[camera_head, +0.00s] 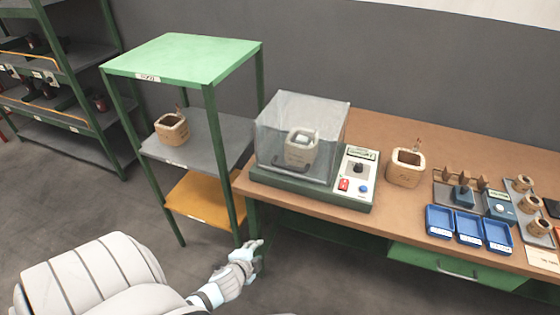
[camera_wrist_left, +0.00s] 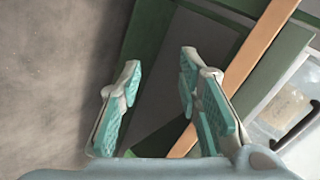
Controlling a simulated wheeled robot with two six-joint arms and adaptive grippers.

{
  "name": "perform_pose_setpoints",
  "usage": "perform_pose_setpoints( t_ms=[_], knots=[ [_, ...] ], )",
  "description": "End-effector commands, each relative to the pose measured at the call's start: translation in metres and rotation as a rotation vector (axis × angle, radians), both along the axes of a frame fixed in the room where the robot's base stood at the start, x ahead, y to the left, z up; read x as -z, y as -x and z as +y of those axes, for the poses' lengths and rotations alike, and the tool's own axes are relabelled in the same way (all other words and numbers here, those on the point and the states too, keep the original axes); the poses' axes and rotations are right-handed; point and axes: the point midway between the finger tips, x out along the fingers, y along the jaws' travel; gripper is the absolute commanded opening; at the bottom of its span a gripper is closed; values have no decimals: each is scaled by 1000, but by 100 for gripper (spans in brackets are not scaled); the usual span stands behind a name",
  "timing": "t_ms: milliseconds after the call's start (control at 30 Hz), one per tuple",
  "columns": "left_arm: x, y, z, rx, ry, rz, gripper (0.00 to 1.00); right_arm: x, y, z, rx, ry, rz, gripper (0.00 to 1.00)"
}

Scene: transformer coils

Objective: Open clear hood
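The clear hood (camera_head: 272,125) is a see-through box sitting down on the green base (camera_head: 310,192) of a machine with a control panel (camera_head: 357,170). A tan coil block (camera_head: 301,150) is inside it. In the left wrist view, part of the hood (camera_wrist_left: 280,108) shows at the right edge with a dark curved handle (camera_wrist_left: 297,127). My left gripper (camera_head: 256,251) is below and in front of the table's left front corner, apart from the hood. In the left wrist view its fingers (camera_wrist_left: 160,62) are spread with nothing between them. My right gripper is out of view.
The wooden table (camera_head: 385,218) holds another coil block (camera_head: 405,167), blue bins (camera_head: 469,228) and small coils at right. A green-topped shelf (camera_head: 185,56) stands close on the left, with a coil block (camera_head: 172,128). Open floor lies in front.

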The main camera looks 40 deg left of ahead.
Motion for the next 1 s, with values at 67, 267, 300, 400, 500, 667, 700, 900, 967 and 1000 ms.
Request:
perform_pose_setpoints(
  t_ms=[67,267,300,400,500,667,700,900,967,1000],
  knots=[
    [-78,-45,5,114,-194,-145,31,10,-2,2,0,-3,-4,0],
    [-199,-80,-1,215,-470,-337,31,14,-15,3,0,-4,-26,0],
    [-203,-84,-1,218,-480,-345,31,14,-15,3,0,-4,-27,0],
    [-201,-101,4,219,-480,-346,31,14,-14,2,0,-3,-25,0],
    [-195,-126,13,217,-478,-346,31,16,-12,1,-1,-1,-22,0],
    [-183,-171,29,216,-477,-345,31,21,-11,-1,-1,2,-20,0],
    [-181,-181,32,216,-474,-346,31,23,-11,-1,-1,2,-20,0],
    [-175,-207,41,219,-473,-345,31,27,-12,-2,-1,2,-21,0],
    [-175,-211,42,219,-473,-345,31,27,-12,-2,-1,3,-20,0],
    [-174,-212,42,219,-473,-345,31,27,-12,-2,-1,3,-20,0]
  ],
)
